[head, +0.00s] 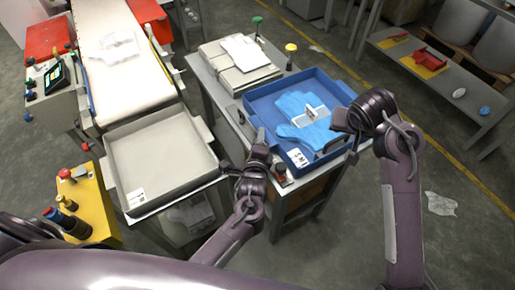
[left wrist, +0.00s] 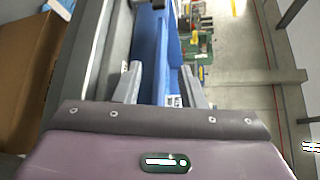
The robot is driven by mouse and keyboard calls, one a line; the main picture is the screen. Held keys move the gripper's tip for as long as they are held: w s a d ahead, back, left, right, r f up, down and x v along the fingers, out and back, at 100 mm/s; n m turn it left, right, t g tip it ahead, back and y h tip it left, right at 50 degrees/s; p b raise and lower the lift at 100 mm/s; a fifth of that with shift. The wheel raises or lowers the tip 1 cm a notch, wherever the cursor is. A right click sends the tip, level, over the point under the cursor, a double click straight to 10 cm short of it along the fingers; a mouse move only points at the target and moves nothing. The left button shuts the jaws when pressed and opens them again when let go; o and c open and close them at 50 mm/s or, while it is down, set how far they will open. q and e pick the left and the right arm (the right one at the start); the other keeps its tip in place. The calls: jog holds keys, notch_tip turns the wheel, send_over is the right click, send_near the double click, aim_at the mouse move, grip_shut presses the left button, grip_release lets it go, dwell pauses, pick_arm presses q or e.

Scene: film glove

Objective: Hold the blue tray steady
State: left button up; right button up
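The blue tray (head: 262,97) sits on a grey table, with light blue gloves (head: 305,131) and a small white card inside. My left gripper (head: 258,148) is at the tray's near left side. In the left wrist view its two fingers (left wrist: 160,88) stand apart, with the tray's blue wall (left wrist: 152,45) showing between and beyond them; I cannot tell if they touch it. My right gripper (head: 335,140) is at the tray's right side, near the front corner. Its fingertips are too dark and small to read.
A grey tray (head: 165,155), empty, stands to the left. A conveyor (head: 120,75) with white gloves lies behind it. A stack of flat grey boxes (head: 237,65) sits behind the blue tray. A yellow button box (head: 88,205) is at the front left.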

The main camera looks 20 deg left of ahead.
pick_arm(q)
jog(key=shift+x, duration=1.2)
grip_shut()
